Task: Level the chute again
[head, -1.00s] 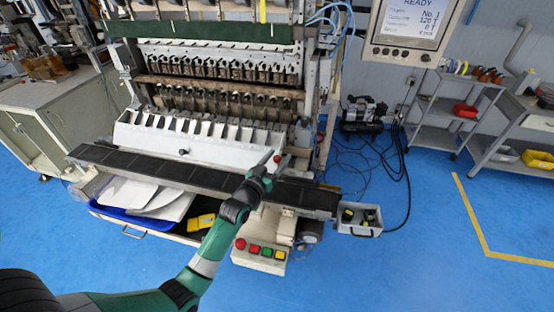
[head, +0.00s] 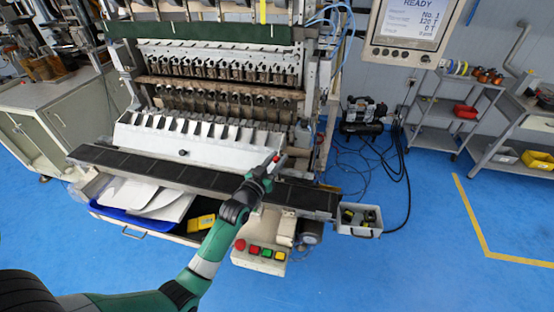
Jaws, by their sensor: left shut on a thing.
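The chute (head: 190,146), a long white sloped tray with a row of divided slots along its top, lies across the front of the coil winder. A small dark knob sits at the middle of its face. I cannot tell from this view whether it is level. A lever with a red knob (head: 277,158) stands at the chute's right end. My left gripper (head: 268,166) is at this lever, shut on it just below the red knob. Its fingers hide part of the lever. My right gripper is not in view.
A dark segmented rail (head: 150,168) runs along the machine's front under the chute. Below it are a blue tray (head: 130,217) with white sheets and a button box (head: 260,257). A small grey box (head: 358,222) stands at the rail's right end.

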